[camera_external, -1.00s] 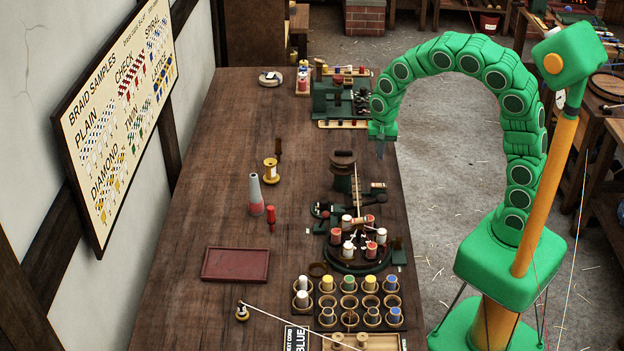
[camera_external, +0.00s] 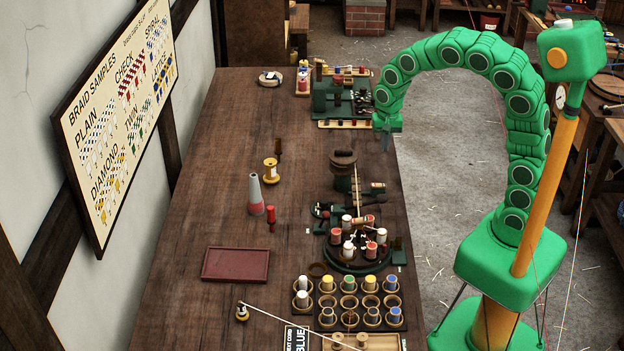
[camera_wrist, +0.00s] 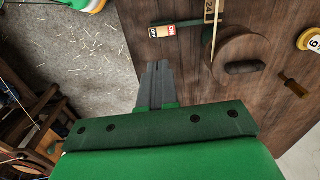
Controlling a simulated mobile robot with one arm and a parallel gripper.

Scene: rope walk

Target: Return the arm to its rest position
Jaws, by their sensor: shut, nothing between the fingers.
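My gripper (camera_external: 385,143) hangs at the end of my arched green arm, above the right edge of the wooden table (camera_external: 215,180), in the external view. In the wrist view the grey fingers of my gripper (camera_wrist: 155,82) are together with nothing between them. They point over the table edge and the floor. The gripper is clear of the table objects.
A dark round-topped post (camera_external: 343,158) stands below and left of the gripper. A braiding disc with spools (camera_external: 372,262), cups with spools (camera_external: 349,301), a red tray (camera_external: 236,265) and a green machine (camera_external: 333,98) are on the table. Open floor (camera_external: 440,190) lies right.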

